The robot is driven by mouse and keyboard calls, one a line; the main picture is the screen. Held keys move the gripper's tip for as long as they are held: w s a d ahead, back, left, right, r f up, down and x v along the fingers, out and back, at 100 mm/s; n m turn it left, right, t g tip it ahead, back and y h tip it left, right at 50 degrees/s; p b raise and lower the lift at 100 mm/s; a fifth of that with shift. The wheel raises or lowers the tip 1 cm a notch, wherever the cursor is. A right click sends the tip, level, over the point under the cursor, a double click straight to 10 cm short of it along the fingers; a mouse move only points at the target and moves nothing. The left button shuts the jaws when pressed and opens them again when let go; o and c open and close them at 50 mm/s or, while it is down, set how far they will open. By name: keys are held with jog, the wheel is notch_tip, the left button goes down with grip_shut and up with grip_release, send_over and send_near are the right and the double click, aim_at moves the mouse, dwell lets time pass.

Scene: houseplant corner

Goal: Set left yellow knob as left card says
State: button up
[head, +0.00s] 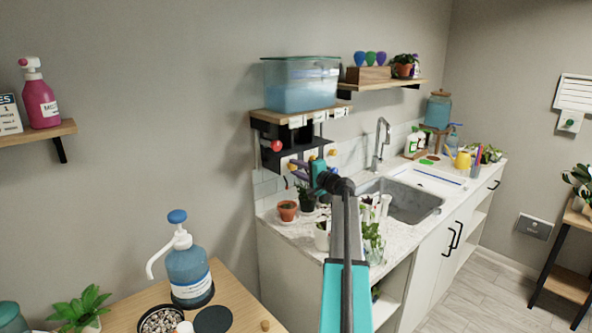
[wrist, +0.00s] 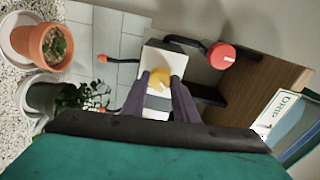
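A yellow knob (wrist: 159,79) on a white plate (wrist: 165,58) stands between my gripper's fingertips (wrist: 161,82) in the wrist view. A finger lies close along each side of it. I cannot tell whether they press on it. In the head view my gripper (head: 296,169) reaches the left plate under the tank shelf, and the left knob (head: 284,162) shows just behind the fingers. Its pointing direction is unclear. The left card (head: 295,122) hangs on the shelf edge. A card reading "DRIP" and "1" (wrist: 284,112) shows in the wrist view, partly cut off.
A red knob (head: 276,146) sits above the left plate, near my fingers; it also shows in the wrist view (wrist: 222,56). Two more yellow knobs (head: 312,156) are to the right. A water tank (head: 302,84) stands above. Potted plants (head: 287,210) stand below on the counter.

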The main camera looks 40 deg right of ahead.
jog(key=o, duration=0.4)
jog(key=shift+s, duration=0.1)
jog(key=s+b, duration=0.1)
jog(key=s, duration=0.3)
jog(key=s+a+b, duration=0.1)
jog(key=s, duration=0.4)
jog(key=s+b, duration=0.1)
jog(key=s, duration=0.3)
jog(key=shift+s+a+r+b, duration=0.2)
jog(key=shift+a+r+b, duration=0.05)
jog(key=shift+b, duration=0.15)
